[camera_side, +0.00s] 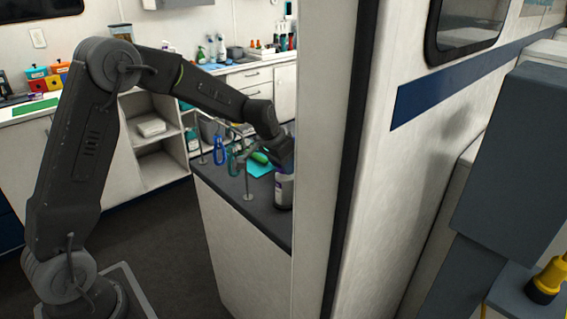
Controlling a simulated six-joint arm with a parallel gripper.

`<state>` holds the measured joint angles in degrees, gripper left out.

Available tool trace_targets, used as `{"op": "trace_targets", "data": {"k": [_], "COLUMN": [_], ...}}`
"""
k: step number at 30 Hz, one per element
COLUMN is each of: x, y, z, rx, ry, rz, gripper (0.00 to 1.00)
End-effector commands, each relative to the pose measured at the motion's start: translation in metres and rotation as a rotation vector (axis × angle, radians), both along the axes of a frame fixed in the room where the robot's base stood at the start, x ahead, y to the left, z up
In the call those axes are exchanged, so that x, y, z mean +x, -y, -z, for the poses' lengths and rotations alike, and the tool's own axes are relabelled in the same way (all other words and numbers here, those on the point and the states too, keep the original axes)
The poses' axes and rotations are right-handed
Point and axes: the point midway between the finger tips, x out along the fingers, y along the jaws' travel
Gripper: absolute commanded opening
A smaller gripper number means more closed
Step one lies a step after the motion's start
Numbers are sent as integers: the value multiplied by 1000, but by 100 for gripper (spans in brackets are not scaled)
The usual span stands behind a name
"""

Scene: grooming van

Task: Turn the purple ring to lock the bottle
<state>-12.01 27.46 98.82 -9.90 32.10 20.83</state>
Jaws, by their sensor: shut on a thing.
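The bottle (284,190) stands upright on the dark top of the counter (228,188), close to the van's door frame. It has a pale body with a purple-marked label and a dark lower part. My gripper (284,163) comes down from the upper left and is shut on the top of the bottle. The purple ring cannot be made out; the jaws and the small scale hide that area.
A rail with hanging blue (219,150) and teal loops stands left of the bottle. A teal cloth (260,168) with a green item lies behind it. The door frame (325,160) closes off the right side. Shelves (158,150) stand behind my arm.

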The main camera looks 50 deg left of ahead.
Motion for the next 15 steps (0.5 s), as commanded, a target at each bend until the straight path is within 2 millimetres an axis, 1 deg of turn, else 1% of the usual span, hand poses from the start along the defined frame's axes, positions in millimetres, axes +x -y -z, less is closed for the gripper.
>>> {"op": "trace_targets", "data": {"k": [9,15], "x": [0,1], "y": [-3,-4], "z": [0,0], "rx": [-1,0], "ry": [0,-1], "rz": [291,446], "gripper": [21,21]}}
